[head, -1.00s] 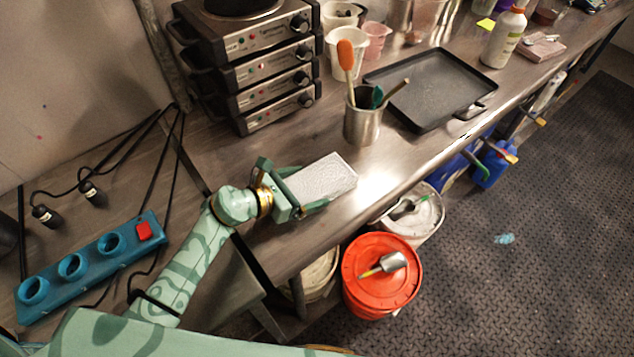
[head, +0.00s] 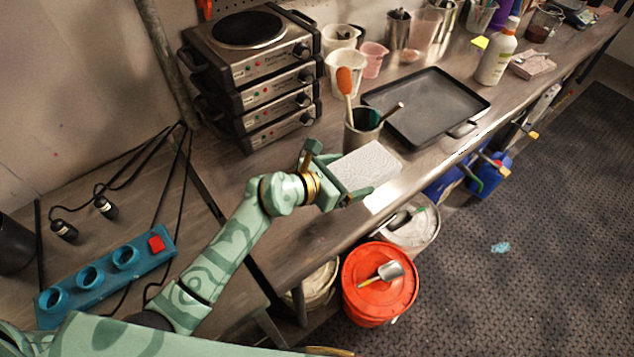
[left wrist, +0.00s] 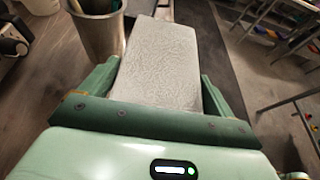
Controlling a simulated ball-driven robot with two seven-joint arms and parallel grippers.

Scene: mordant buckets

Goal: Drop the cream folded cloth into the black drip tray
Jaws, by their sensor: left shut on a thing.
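The cream folded cloth (head: 368,168) is a pale, textured flat block. My left gripper (head: 342,176) is shut on its near end and holds it over the bench, just in front of the metal utensil cup. In the left wrist view the cloth (left wrist: 160,65) lies between the two green fingers. How high it is above the bench is hard to tell. The black drip tray (head: 425,108) lies on the bench beyond the cup, up and to the right of the cloth. Its visible inside is empty. My right gripper is not in view.
The metal cup (head: 362,132) with an orange spatula stands between the cloth and the tray; it also shows in the left wrist view (left wrist: 98,30). Stacked hotplates (head: 250,75) stand at left. A white bottle (head: 495,58) is beyond the tray. Buckets, one with a red lid (head: 378,280), are below the bench edge.

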